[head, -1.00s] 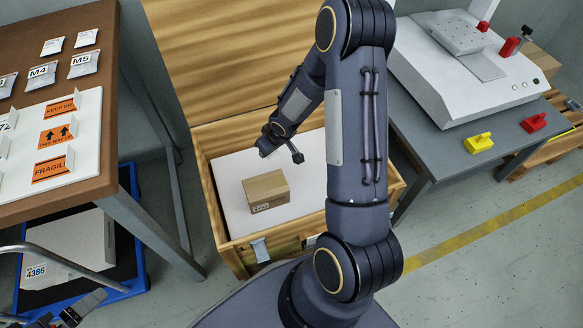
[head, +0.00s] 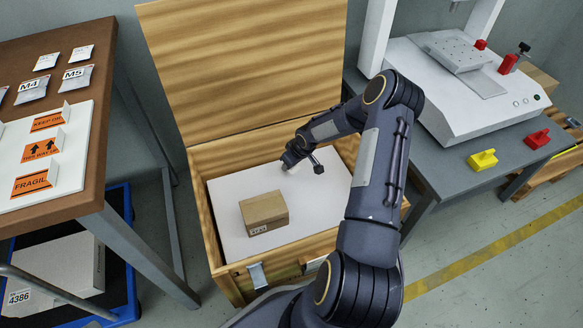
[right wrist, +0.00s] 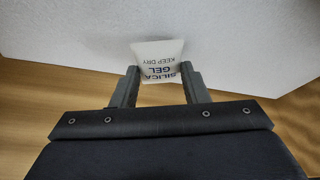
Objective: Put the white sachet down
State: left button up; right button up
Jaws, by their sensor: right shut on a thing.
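The white sachet (right wrist: 160,58), printed "SILICA GEL KEEP DRY", is between the two fingers of my right gripper (right wrist: 160,82) in the right wrist view. The gripper is shut on its near end, and the far end sticks out against the white foam. I cannot tell whether it touches the foam. In the head view my right gripper (head: 303,168) is low inside the open wooden crate (head: 225,272), toward its back, and the sachet is hard to make out there. My left gripper is out of view.
A cardboard box (head: 264,213) sits on the crate's white foam (head: 232,180), left of my gripper. The crate's lid (head: 250,65) stands open behind. A label table (head: 100,120) is at left, and a grey bench with a white machine (head: 470,100) at right.

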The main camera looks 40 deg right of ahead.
jog(key=shift+f, duration=0.95)
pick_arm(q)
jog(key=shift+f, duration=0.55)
pick_arm(e)
jog(key=shift+r, duration=0.15)
jog(key=o, duration=1)
jog(key=shift+c, duration=0.2)
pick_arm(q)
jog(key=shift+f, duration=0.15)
